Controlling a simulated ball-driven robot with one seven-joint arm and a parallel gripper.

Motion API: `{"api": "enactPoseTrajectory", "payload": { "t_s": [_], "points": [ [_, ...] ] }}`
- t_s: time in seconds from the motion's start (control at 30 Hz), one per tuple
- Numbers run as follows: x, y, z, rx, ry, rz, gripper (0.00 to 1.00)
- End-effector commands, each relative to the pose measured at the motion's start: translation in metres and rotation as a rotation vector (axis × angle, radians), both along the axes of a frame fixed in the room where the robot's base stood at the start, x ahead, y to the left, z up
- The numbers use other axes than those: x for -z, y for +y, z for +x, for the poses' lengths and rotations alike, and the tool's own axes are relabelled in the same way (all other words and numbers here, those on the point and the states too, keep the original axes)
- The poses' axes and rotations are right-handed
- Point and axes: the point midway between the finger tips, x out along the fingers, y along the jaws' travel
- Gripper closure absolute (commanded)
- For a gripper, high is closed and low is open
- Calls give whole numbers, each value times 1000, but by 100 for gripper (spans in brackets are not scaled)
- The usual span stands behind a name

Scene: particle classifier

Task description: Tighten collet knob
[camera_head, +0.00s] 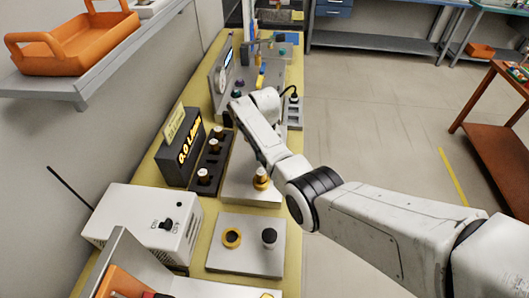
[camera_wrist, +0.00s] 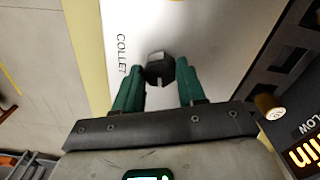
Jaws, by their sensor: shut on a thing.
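The collet knob (camera_wrist: 160,72) is a dark, faceted knob on a light metal plate (camera_wrist: 215,25), beside the printed word COLLET. In the wrist view my gripper (camera_wrist: 161,66) has its two green fingers on either side of the knob, with the tips closed on it. In the head view my white arm covers the knob and the gripper, so I cannot see them there. A gold fitting (camera_head: 261,179) stands on the metal plate (camera_head: 240,187) beside my arm.
A black box with a glowing yellow display (camera_head: 184,148) stands left of the plate, with a dark rack (camera_head: 208,163) of vials beside it. A white box (camera_head: 146,226) and a plate (camera_head: 238,257) with two knobs are nearer. Open floor (camera_head: 380,110) lies to the right.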

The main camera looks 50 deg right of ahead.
Motion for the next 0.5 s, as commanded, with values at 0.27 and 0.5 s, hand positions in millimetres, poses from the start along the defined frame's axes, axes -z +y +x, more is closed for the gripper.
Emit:
{"api": "enactPoseTrajectory", "payload": {
  "t_s": [0.27,0.5],
  "points": [
    [-1,0,1,76,-1,-1,91],
    [-1,0,1,89,-2,-1,91]
  ]
}}
